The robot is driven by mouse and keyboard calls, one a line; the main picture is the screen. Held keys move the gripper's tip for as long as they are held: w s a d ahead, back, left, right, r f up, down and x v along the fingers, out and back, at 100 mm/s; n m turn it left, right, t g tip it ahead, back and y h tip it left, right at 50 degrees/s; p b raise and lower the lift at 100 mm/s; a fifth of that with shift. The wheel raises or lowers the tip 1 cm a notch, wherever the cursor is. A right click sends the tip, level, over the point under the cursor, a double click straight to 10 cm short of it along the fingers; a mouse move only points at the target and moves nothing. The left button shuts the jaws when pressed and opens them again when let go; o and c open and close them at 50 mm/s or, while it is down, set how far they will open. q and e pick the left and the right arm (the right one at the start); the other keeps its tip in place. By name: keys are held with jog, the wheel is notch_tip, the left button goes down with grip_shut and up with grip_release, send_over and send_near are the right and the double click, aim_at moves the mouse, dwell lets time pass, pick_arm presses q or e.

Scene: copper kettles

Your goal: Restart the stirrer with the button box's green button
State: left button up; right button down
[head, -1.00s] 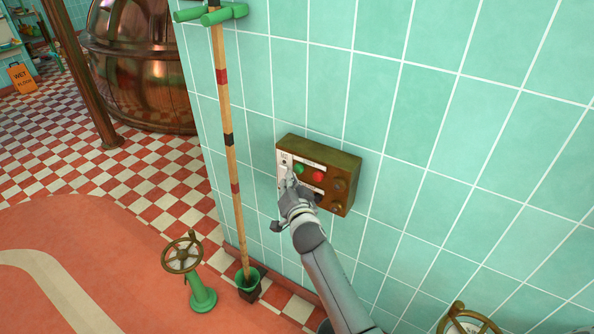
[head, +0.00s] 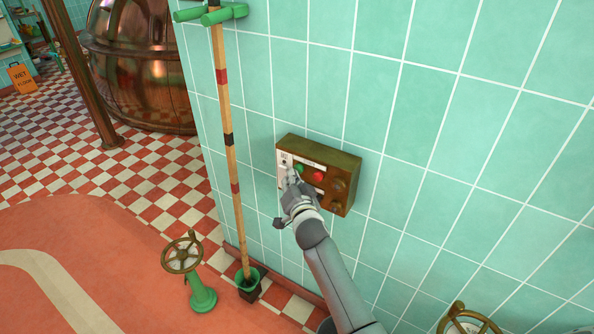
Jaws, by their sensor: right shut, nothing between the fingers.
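The brass button box (head: 346,165) is fixed to the green tiled wall. Its green button (head: 302,168) is now mostly hidden behind my right gripper's fingertips; a sliver of green shows. The red button (head: 318,176) shows just to the right of it. My right gripper (head: 293,174) is shut and empty, with its tips at the green button; I cannot tell whether they touch it. My left gripper is not in view. The stirrer cannot be made out.
A banded wooden pole (head: 228,140) stands in a green holder (head: 248,280) left of the box. A handwheel on a green stand (head: 203,298) is at lower left, another handwheel (head: 468,322) at lower right. A copper kettle (head: 140,70) and a wet-floor sign (head: 21,78) are behind.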

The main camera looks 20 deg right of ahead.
jog(key=shift+w+d, duration=0.2)
jog(key=shift+d, duration=0.05)
jog(key=shift+s+a, duration=0.1)
dwell(0.6)
jog(key=shift+s+a, duration=0.5)
jog(key=shift+a, duration=0.05)
